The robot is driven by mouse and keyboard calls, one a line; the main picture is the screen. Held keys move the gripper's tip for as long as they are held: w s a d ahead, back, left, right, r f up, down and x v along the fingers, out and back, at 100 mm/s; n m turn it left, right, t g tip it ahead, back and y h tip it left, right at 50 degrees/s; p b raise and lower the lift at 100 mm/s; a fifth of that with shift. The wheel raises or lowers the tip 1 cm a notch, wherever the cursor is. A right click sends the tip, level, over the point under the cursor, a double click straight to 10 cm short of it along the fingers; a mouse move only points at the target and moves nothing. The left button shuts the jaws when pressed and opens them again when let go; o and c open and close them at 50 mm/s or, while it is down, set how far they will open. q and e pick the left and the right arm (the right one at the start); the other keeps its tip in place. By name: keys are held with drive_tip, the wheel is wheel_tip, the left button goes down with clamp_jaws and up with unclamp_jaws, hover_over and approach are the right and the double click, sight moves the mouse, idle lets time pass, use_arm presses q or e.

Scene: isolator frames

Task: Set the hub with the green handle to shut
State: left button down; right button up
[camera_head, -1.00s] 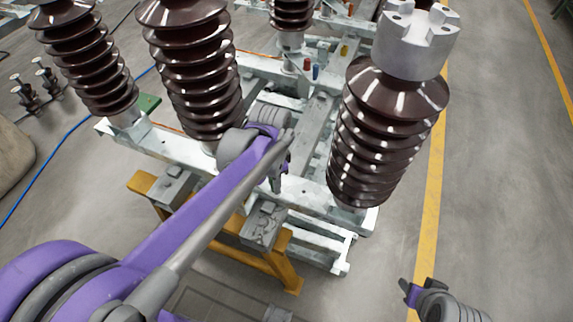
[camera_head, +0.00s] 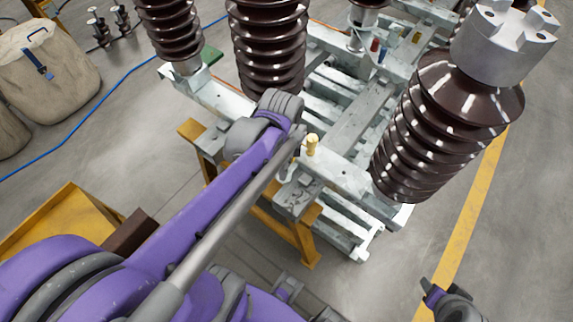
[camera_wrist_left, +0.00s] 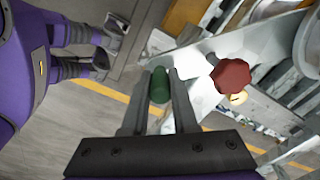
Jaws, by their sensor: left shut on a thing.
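The green handle (camera_wrist_left: 159,85) shows in the left wrist view as a short rounded knob between the two fingers of my left gripper (camera_wrist_left: 160,78). The gripper is shut on it. The hub under the handle is mostly hidden, so I cannot tell its setting. In the head view my left wrist (camera_head: 262,130) reaches over the front of the metal frame, and its fingers and the green handle are hidden behind it. My right gripper (camera_head: 430,289) is at the lower right of the head view, apart from the frame; its opening is unclear.
Brown ribbed insulators (camera_head: 445,115) rise from the pale frame (camera_head: 345,180). Open floor lies at right.

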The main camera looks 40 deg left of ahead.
use_arm(q)
drive_tip(key=shift+s, duration=0.1)
drive_tip(key=c, duration=0.7)
unclamp_jaws()
drive_tip(key=shift+s+a, duration=0.1)
drive_tip(key=shift+r, duration=0.25)
wheel_tip(320, 180, up, 10)
drive_tip(key=shift+r+p, duration=0.2)
drive_tip(key=shift+p, duration=0.4)
drive_tip(key=shift+f, duration=0.1)
